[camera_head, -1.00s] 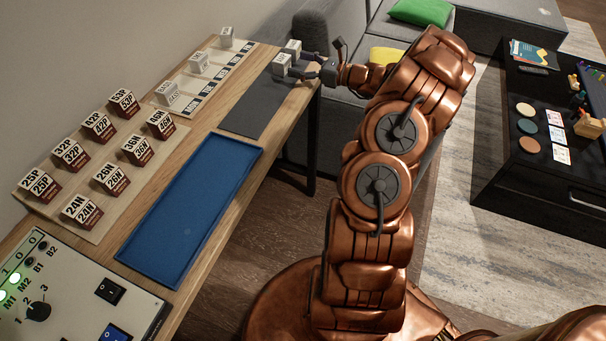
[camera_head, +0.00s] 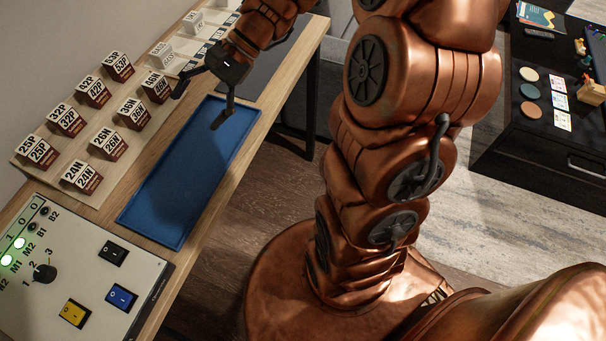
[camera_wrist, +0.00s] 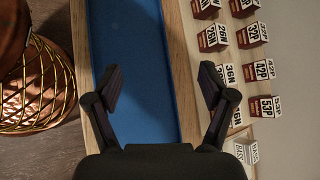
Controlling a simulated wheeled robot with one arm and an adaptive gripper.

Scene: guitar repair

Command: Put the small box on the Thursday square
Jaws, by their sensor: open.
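My gripper (camera_head: 198,106) is open and empty above the far end of the blue tray; its two dark fingers also show in the wrist view (camera_wrist: 162,82). Small white boxes stand on the pale weekday board: one near (camera_head: 161,55) and one farther back (camera_head: 193,21). One white box (camera_wrist: 246,151) also shows at the lower right of the wrist view. The weekday board's label strip (camera_head: 213,36) is partly hidden by my arm. I cannot read which square is Thursday.
The blue tray (camera_head: 180,190) is empty. Several brown-and-white numbered blocks (camera_head: 92,91) stand on a wooden board to its left. A switch panel (camera_head: 75,265) fills the near end. A black table (camera_head: 555,160) stands at the right.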

